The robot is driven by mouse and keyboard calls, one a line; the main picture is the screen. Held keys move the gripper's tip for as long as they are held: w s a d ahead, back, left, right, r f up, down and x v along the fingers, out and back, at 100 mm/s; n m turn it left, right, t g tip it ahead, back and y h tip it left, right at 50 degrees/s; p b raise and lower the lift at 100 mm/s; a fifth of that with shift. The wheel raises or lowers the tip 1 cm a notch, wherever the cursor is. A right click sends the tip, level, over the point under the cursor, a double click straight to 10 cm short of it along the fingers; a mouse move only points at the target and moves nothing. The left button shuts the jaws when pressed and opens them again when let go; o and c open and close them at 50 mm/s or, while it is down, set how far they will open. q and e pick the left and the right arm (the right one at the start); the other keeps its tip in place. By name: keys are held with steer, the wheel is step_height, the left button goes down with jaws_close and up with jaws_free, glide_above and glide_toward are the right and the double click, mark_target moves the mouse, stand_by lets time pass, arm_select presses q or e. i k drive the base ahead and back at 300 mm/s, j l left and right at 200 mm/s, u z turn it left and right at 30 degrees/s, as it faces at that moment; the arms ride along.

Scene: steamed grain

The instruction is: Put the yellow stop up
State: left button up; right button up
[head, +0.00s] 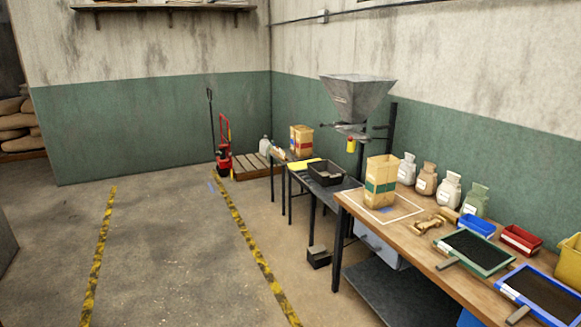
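A small yellow piece (351,145) hangs upright below the grey hopper (357,98), beside the hopper's outlet. A flat yellow thing (304,164) lies on the dark bench under the hopper, at the left of a black tray (326,173). Both are small, and I cannot tell which of them is the yellow stop. Neither of my grippers is in view, and no arm of mine shows.
A wooden bench (412,226) at right holds a paper bag (381,181), several small sacks, sieves and bins. A red pallet jack (223,150) and a pallet (250,165) stand at the back. The floor between the yellow-black stripes is clear. A pedal-like box (318,257) is below.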

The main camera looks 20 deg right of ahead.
mark_target(303, 165)
steer(key=i, duration=5.55)
steer(key=i+j+z, duration=0.2)
steer(key=i, duration=0.3)
steer(key=i+j+z, duration=0.2)
steer(key=i, duration=0.3)
steer(key=i+j+z, duration=0.2)
steer(key=i, duration=0.25)
steer(key=i+z, duration=0.3)
steer(key=z, duration=0.15)
steer(key=i+j+z, duration=0.2)
steer(key=z, duration=0.3)
steer(key=i+j+z, duration=0.3)
steer(key=z, duration=0.15)
steer(key=i+j+z, duration=0.25)
steer(key=z, duration=0.2)
steer(key=i+j+z, duration=0.15)
steer(key=j+z, duration=0.35)
steer(key=i+j+z, duration=0.25)
steer(key=j, duration=0.15)
steer(key=j+z, duration=0.2)
steer(key=j, duration=0.2)
